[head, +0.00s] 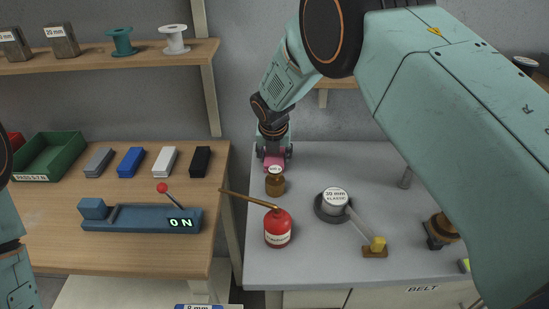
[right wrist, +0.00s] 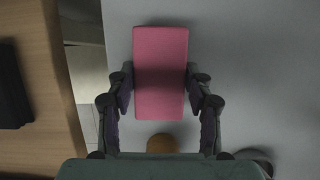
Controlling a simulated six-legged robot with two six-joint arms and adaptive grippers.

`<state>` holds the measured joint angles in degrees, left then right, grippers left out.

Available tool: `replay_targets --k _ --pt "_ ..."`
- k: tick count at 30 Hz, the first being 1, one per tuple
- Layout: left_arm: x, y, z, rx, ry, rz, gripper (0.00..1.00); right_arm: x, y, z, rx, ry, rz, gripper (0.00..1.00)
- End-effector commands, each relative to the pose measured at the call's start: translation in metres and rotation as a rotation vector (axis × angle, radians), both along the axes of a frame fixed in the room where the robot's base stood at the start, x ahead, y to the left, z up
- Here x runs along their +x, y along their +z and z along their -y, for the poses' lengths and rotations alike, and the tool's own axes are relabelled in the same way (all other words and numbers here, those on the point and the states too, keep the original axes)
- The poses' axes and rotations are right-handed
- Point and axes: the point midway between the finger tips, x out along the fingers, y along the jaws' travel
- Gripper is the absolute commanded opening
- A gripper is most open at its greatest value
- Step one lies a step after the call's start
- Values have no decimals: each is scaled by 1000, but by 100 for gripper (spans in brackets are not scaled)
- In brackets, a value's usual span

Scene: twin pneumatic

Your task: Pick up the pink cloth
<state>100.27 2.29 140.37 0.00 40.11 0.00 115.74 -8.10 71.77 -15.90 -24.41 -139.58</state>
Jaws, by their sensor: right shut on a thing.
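The pink cloth (right wrist: 161,75) is a flat, block-like rectangle. In the right wrist view it sits between the two fingers of my right gripper (right wrist: 160,88), which touch its left and right sides. In the head view my right gripper (head: 273,158) points down at the back left of the grey table, with a bit of the pink cloth (head: 275,161) showing between its fingers. I cannot tell whether the cloth rests on the table or is just above it. My left gripper is not in view; only part of my left arm shows at the left edge.
A small brown bottle (head: 275,182) stands just in front of the right gripper. A red container (head: 278,228), a round weight (head: 335,200) and a yellow-tipped lever (head: 376,246) stand nearer. A wooden bench (head: 140,262) with a blue lever device (head: 140,219) is at left.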

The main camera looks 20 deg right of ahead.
Motion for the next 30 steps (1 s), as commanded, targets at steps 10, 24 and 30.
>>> replay_targets --k 10,24,30 --pt "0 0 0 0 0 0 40 0 0 0 0 0 0 20" --pt "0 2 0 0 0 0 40 1 58 0 1 0 5 20" --pt "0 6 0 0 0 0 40 0 91 0 0 -1 2 20"
